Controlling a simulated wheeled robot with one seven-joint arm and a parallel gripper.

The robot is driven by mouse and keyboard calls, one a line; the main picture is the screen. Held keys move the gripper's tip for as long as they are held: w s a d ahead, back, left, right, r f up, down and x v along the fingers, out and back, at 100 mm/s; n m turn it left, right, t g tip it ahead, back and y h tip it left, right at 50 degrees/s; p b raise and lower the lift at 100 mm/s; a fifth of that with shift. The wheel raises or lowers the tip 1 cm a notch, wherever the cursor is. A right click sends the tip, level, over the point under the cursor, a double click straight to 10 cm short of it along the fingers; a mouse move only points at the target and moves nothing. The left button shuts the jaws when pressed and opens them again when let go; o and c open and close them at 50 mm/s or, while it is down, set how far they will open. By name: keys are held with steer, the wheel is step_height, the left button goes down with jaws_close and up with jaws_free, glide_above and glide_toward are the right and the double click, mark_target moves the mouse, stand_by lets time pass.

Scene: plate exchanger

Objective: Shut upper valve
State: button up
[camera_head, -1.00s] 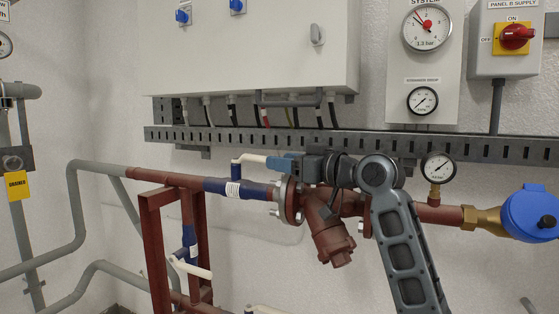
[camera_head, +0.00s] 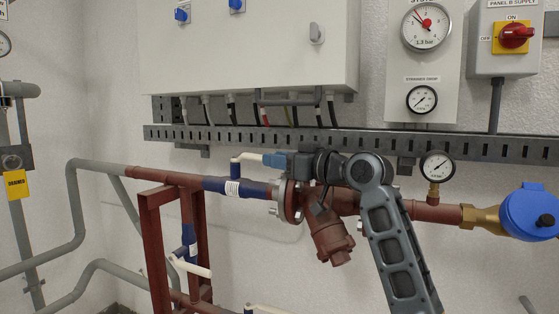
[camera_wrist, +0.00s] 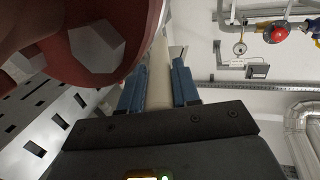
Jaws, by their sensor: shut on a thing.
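The upper valve (camera_head: 236,172) has a blue body on the upper pipe, with a white lever (camera_head: 249,157) on top. The lever extends to the right, roughly along the pipe. My gripper (camera_head: 272,160) is at the lever's right end, with its blue fingers closed on it. In the wrist view, the cream lever (camera_wrist: 159,85) lies between the two blue fingers of my gripper (camera_wrist: 158,88). The lever's far end toward the valve body is hidden there.
A red-brown flange and strainer (camera_head: 329,236) sit just under and right of my gripper. A lower valve with a white lever (camera_head: 192,268) hangs on the vertical pipe. A slotted cable tray (camera_head: 220,134) runs above. A gauge (camera_head: 436,166) stands to the right.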

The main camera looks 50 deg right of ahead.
steer(key=shift+a, duration=0.1)
jaws_close()
steer(key=shift+a+r+m+h+p, duration=0.15)
steer(key=shift+a+m+h+p, duration=0.45)
steer(key=shift+a+h+p, duration=0.4)
steer(key=w+a+m+g+h+b, duration=0.3)
steer(key=w+a+m+g+h, duration=0.7)
steer(key=h, duration=0.6)
steer(key=shift+a+m+g+b, duration=0.35)
steer(key=shift+a+m+g, duration=0.75)
steer(key=shift+a+m, duration=0.65)
steer(key=shift+w+d, duration=0.1)
steer(key=shift+d, duration=0.1)
steer(key=o, duration=0.9)
jaws_free()
steer(key=shift+o, duration=0.2)
